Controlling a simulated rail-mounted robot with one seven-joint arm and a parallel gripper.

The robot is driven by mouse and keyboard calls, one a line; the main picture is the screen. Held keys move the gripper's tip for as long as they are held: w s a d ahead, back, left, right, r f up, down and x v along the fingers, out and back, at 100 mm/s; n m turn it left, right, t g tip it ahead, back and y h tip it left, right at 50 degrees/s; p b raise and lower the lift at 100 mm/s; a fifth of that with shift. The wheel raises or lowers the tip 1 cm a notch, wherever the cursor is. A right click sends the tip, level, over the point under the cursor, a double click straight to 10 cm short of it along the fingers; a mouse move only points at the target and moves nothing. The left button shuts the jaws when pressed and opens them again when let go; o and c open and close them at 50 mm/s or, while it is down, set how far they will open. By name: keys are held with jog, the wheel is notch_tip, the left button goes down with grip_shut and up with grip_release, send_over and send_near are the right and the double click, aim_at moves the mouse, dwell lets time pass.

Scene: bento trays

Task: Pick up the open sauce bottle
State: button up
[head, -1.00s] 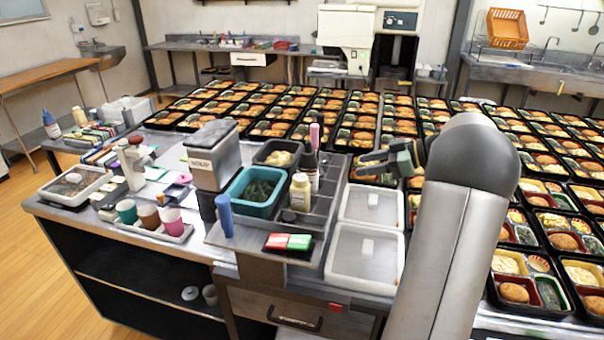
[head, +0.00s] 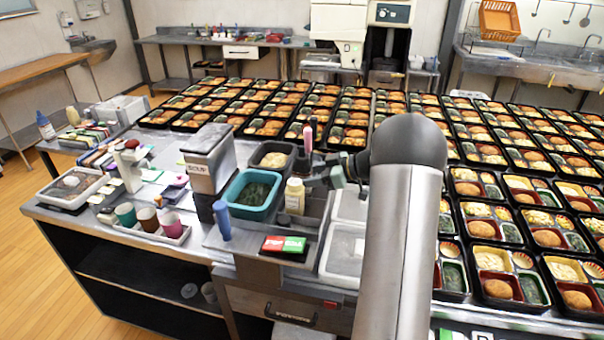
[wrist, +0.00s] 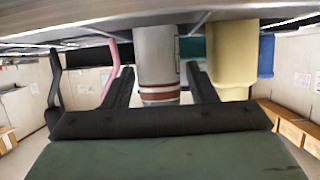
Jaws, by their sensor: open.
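In the wrist view, which appears upside down, a pale grey bottle (wrist: 157,55) with red-brown bands stands between the two fingers of my gripper (wrist: 161,88). The fingers are apart, with a gap showing beside the bottle. A cream-yellow bottle (wrist: 232,55) is just right of it, outside the fingers. In the head view, my gripper (head: 322,172) reaches in from the right over the counter organizer, beside the cream bottle (head: 295,196). A dark-topped bottle (head: 307,138) rises behind my gripper, its lower part mostly hidden. I cannot see which bottle is open.
A teal tub (head: 250,193), a grey soup container (head: 209,160) and a blue bottle (head: 222,220) stand left of the bottles. A pink item (wrist: 113,55) is close to the left finger. Lidded white containers (head: 342,255) lie right. Bento trays fill the table behind.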

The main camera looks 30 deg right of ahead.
jog(key=x, duration=0.3)
jog(key=shift+p, duration=0.4)
jog(key=c, duration=0.4)
jog(key=shift+c, duration=0.2)
jog(key=shift+r, duration=0.2)
jog(key=shift+r+b, duration=0.35)
jog(key=shift+r, duration=0.3)
jog(key=s+d+r+b, duration=0.3)
jog(key=s+r+b, duration=0.2)
jog(key=s+r, duration=0.6)
jog(key=s, duration=0.2)
jog(key=shift+s+r+b, duration=0.2)
jog(key=shift+s+b, duration=0.15)
jog(key=shift+s, duration=0.05)
jog(key=shift+o, duration=0.5)
